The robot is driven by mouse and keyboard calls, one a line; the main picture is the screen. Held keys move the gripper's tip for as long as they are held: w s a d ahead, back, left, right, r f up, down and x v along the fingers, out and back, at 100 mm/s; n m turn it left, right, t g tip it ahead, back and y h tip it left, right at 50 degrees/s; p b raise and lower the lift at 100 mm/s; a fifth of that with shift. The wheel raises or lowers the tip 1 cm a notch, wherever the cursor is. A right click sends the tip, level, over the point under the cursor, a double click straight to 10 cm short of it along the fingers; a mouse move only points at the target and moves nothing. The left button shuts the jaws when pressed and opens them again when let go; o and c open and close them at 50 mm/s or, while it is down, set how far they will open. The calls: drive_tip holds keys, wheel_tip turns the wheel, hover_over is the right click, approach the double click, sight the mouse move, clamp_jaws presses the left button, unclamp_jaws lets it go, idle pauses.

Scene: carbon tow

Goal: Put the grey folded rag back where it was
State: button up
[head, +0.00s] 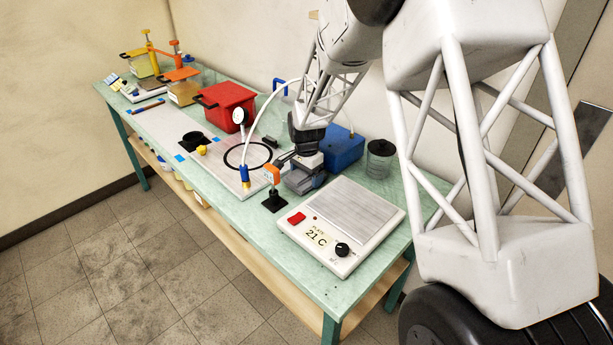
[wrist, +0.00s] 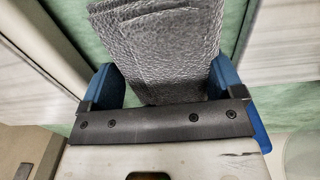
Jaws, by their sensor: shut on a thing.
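The grey folded rag (wrist: 160,45) fills the middle of the wrist view, a woven grey cloth in stacked folds. My gripper (wrist: 165,80) has its blue fingers on both sides of the rag and is shut on it. In the head view my gripper (head: 305,155) points down over the green table, between the plate with the black ring and the hot plate. The grey rag (head: 299,182) shows just under it, partly hidden by the gripper. I cannot tell whether the rag touches the table.
The hot plate (head: 342,225) reads 21 C, right in front of the gripper. An orange-topped stand (head: 273,190) is close on the left. A blue box (head: 343,148) and a dark-lidded jar (head: 380,158) stand behind. A red bin (head: 226,103) is farther left on the green table (head: 235,228).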

sight(306, 173)
drive_tip(key=shift+f, duration=0.25)
drive_tip(key=shift+f, duration=0.15)
drive_tip(key=o, duration=0.8)
wheel_tip(306, 173, up, 12)
idle(0.4)
drive_tip(key=shift+r, duration=0.2)
idle(0.6)
